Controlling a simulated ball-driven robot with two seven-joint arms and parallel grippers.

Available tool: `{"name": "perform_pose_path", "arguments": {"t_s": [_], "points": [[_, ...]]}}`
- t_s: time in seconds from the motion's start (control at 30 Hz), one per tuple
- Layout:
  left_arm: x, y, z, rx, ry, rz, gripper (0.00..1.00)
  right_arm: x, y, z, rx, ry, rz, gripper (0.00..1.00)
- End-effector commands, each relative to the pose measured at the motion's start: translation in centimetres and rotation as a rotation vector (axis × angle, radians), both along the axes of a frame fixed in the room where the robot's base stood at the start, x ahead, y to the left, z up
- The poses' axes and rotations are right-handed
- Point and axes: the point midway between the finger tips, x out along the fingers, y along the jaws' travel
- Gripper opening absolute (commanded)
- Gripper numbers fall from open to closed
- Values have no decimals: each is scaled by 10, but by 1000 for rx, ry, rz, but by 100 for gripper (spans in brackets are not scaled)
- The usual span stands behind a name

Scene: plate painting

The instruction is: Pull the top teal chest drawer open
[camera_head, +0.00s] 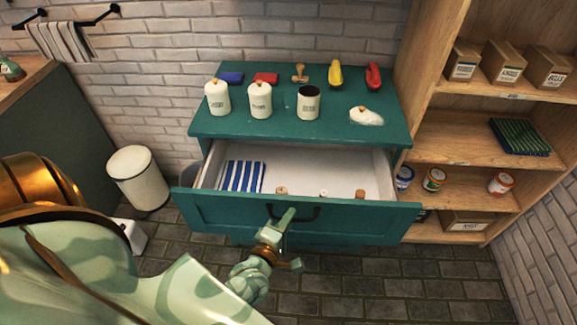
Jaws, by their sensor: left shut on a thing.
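The teal chest (335,77) stands against the brick wall. Its top drawer (359,222) is pulled out, with its pale inside showing. A blue-and-white striped cloth (242,177) and several small corked things (361,194) lie in it. My left gripper (281,223) is at the dark handle (312,213) on the drawer front, shut on it. The fingers partly hide the handle's left part. My right gripper does not show.
Two lidded white jars (217,98), an open jar (308,103) and a loose lid (366,117) are on the chest top. A wooden shelf (470,145) stands close on the right. A white bin (139,180) is at the left. Tiled floor lies in front.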

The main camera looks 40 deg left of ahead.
Motion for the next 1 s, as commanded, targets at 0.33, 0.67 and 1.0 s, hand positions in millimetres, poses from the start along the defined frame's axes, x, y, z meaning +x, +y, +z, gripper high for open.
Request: {"name": "perform_pose_path", "arguments": {"t_s": [0.33, 0.67, 1.0], "points": [[-68, -42, 1, -2, 3, -1, 0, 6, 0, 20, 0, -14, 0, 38], [-97, -60, 0, 0, 1, -2, 0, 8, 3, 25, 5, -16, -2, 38], [-101, -62, -1, 0, 1, -2, 0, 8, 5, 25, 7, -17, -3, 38]]}}
